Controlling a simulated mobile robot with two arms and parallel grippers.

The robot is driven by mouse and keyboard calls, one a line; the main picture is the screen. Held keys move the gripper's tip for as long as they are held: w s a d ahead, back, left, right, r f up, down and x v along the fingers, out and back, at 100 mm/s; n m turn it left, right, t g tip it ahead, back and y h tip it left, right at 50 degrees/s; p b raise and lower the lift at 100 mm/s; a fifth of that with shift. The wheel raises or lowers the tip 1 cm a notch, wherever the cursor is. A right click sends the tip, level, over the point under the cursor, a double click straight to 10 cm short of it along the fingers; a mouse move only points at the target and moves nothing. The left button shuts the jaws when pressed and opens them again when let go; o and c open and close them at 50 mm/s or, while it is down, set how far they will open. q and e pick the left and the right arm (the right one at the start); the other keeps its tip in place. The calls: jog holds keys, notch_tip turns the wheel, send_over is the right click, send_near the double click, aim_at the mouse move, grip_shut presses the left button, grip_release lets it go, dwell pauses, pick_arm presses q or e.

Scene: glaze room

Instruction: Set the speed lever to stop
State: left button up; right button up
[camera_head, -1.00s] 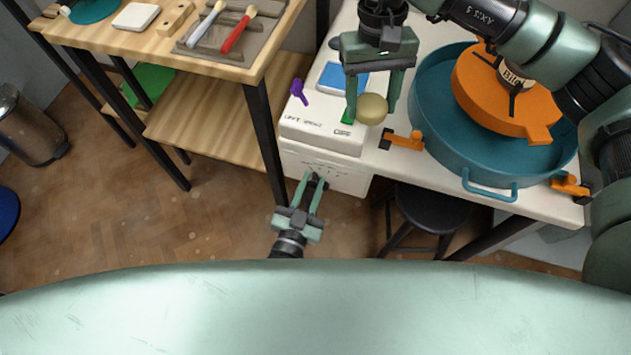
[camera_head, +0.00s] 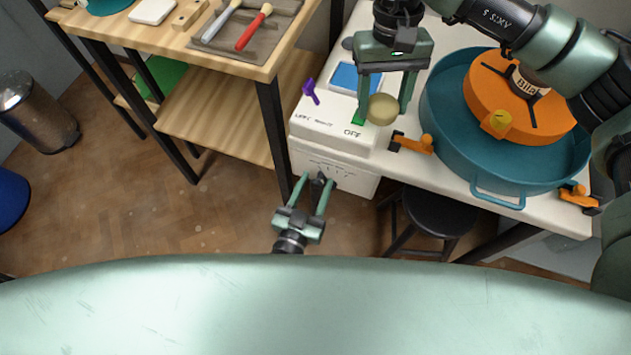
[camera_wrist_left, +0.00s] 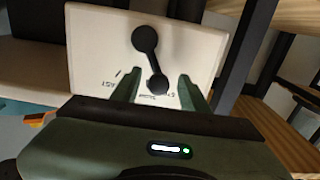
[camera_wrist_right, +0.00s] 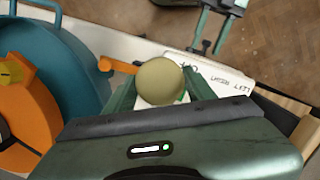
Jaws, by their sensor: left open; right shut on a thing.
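The speed lever, a black bar with round ends (camera_wrist_left: 150,58), is on the front face of a white box (camera_head: 334,176). Small lettering beside it looks like "FAST" on the left; the other words are hard to read. My left gripper (camera_head: 318,179) is open in front of that face, with the lever's lower end between its fingers in the left wrist view. I cannot tell if they touch. My right gripper (camera_head: 381,116) is shut on an olive-yellow ball knob (camera_wrist_right: 159,80) above the box top.
A blue basin (camera_head: 455,165) with an orange disc (camera_head: 555,112) stands right of the box, with orange clamps (camera_head: 415,143) at its rim. A wooden table (camera_head: 175,43) with tools is left. A black stool (camera_head: 437,215) stands below.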

pick_arm(q)
jog(key=v, duration=1.1)
jog(key=shift+s, duration=0.2)
pick_arm(e)
jog(key=shift+r, duration=0.2)
pick_arm(q)
jog(key=shift+a, duration=0.1)
jog(key=s+a+f+g+y+p, duration=0.1)
jog(key=s+a+f+g+p, duration=0.25)
jog(key=f, duration=0.55)
jog(key=s+a+f+g+y+p, duration=0.1)
jog(key=s+a+f+g+p, duration=0.3)
jog(key=f, duration=0.5)
jog(key=s+a+f+g+y+p, duration=0.1)
jog(key=s+a+f+g, duration=0.3)
jog(key=s, duration=0.3)
jog(key=s+a+f+n+g+y+p, duration=0.1)
jog(key=s+a+f+g, duration=0.3)
jog(key=s, duration=0.4)
jog(key=a+f+y+p, duration=0.1)
jog(key=a, duration=0.1)
jog(key=shift+s+a+g+y, duration=0.25)
jog(key=shift+a+g+y, duration=0.05)
jog(key=shift+a+g, duration=0.1)
pick_arm(e)
jog(key=s+d+r+m, duration=0.1)
jog(key=s+d+r, duration=0.7)
jog(key=s+d, duration=0.1)
jog(key=shift+s+m, duration=0.4)
jog(key=shift+s, duration=0.05)
